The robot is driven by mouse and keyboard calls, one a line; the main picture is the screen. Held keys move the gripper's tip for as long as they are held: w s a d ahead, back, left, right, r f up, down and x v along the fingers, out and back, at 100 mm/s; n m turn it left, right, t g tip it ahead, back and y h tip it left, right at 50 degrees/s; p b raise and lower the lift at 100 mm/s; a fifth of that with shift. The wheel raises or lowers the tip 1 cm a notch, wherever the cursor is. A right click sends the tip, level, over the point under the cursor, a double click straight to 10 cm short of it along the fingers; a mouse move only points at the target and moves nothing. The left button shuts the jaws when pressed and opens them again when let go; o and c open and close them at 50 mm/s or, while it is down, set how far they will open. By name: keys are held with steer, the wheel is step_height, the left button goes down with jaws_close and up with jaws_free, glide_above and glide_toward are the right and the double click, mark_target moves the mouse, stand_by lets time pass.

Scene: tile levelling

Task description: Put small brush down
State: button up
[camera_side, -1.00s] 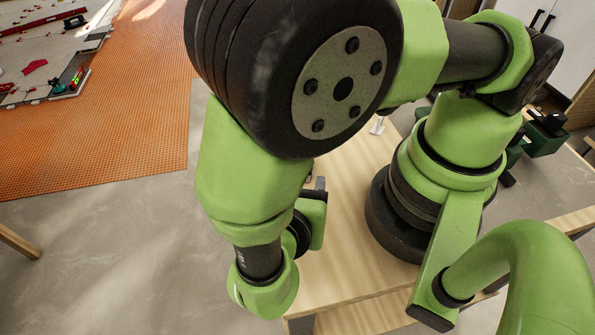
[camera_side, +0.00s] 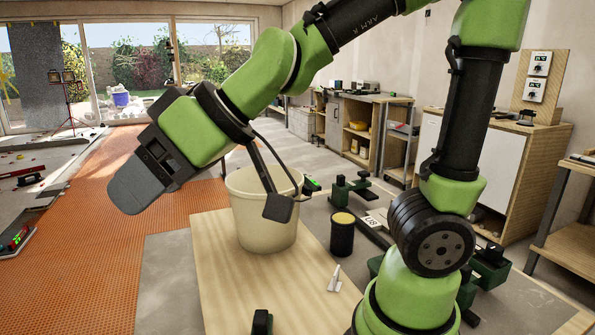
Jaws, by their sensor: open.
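My gripper (camera_side: 140,190) is at the left in the side view, a dark grey block at the end of my green arm, raised over the orange floor mat. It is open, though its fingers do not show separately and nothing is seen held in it. I cannot make out a small brush anywhere. A pale wooden table (camera_side: 213,283) lies below and to the right of the gripper. A small white pronged object (camera_side: 334,279) is on it; I cannot tell what it is.
A cream bucket (camera_side: 263,218) stands on the table to the right of my gripper. A black cylinder with a yellow top (camera_side: 342,238) is beside it. The orange mat (camera_side: 110,225) lies to the left. A cabinet (camera_side: 475,170) stands at the right.

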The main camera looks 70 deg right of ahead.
steer(key=s+d+m+g+h, duration=0.1)
steer(key=s+d+m+h, duration=0.2)
steer(key=s+d+m, duration=0.4)
steer(key=s+d, duration=0.2)
steer(key=s, duration=0.2)
steer(key=shift+s+f+m+g, duration=0.2)
steer(key=shift+s+m+g, duration=0.1)
steer(key=shift+s, duration=0.05)
